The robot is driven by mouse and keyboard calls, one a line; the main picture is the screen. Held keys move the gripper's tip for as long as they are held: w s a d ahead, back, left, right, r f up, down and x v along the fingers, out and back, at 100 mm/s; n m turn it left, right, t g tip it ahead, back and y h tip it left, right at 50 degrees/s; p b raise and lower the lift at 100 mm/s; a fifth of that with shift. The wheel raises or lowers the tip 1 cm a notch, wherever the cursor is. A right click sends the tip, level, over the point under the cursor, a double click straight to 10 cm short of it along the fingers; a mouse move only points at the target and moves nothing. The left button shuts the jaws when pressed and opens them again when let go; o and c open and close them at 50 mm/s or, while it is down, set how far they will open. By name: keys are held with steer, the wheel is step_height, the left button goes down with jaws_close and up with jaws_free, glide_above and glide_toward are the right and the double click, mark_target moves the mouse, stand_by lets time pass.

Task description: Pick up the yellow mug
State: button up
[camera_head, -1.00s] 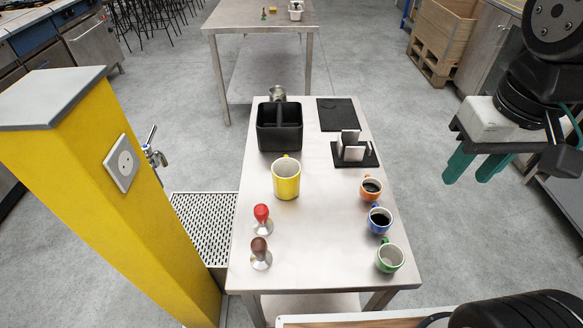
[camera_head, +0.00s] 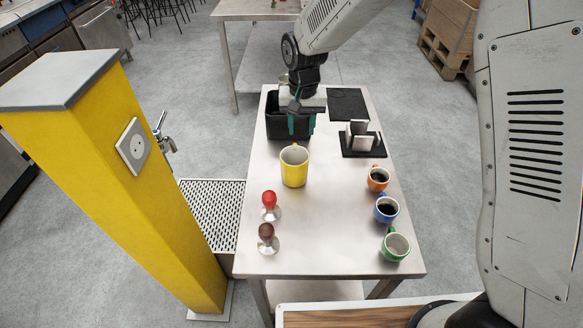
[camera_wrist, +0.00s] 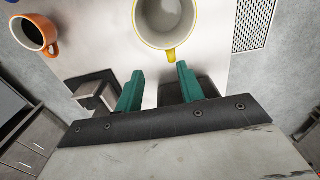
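The yellow mug (camera_head: 294,168) stands upright on the steel table, left of its middle, with a white inside. In the wrist view the mug (camera_wrist: 168,22) is seen from above at the top edge, partly cut off, its handle toward my fingers. My gripper (camera_head: 302,122) is above the far part of the table, in front of the black bin and beyond the mug. In the wrist view my gripper's two green fingers (camera_wrist: 158,78) are spread apart with nothing between them. They are apart from the mug.
The black bin (camera_head: 273,126) and a napkin holder (camera_head: 361,141) stand at the back. Orange (camera_head: 377,179), blue (camera_head: 386,208) and green (camera_head: 396,244) cups line the right side. Two tampers, red-topped (camera_head: 269,203) and brown-topped (camera_head: 267,236), stand front left. A yellow pillar (camera_head: 120,180) rises left of the table.

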mark_target(294, 149)
steer(key=f, duration=0.1)
steer(key=a+f, duration=0.1)
steer(key=f, duration=0.2)
steer(key=shift+w+a+f, duration=0.15)
steer(key=shift+w+a, duration=0.1)
steer(key=shift+w, duration=0.05)
steer(key=shift+w+a+f, duration=0.1)
steer(key=shift+f, duration=1.3)
steer(key=shift+w+a+f, duration=0.1)
steer(key=shift+f, duration=1.25)
jaws_close()
